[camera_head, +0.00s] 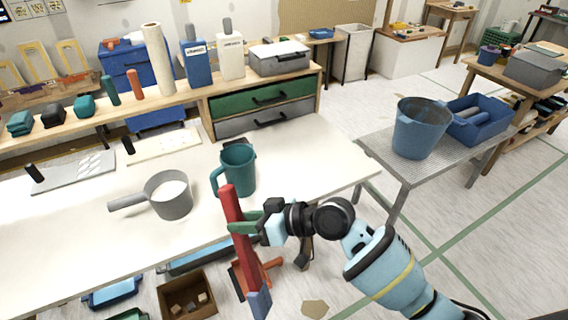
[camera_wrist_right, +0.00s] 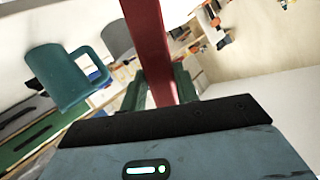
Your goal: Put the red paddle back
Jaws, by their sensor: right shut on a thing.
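The red paddle (camera_head: 238,238) is a long red bar with a blue lower end. It hangs tilted in front of the white table's front edge in the head view. My right gripper (camera_head: 243,226) is shut on it near its upper part. In the right wrist view the red paddle (camera_wrist_right: 150,45) runs up from between the green fingers of my right gripper (camera_wrist_right: 162,90). The blue end shows low in the head view, near an orange-red thing (camera_head: 262,270) below the table edge. I cannot tell whether they touch. My left gripper is not in view.
A teal jug (camera_head: 238,170) stands on the white table (camera_head: 100,215) just behind the paddle. A grey pot (camera_head: 170,195) with white contents stands left of it. A brown box (camera_head: 187,297) is on the floor. A metal side table (camera_head: 400,165) holds a blue bucket (camera_head: 420,128).

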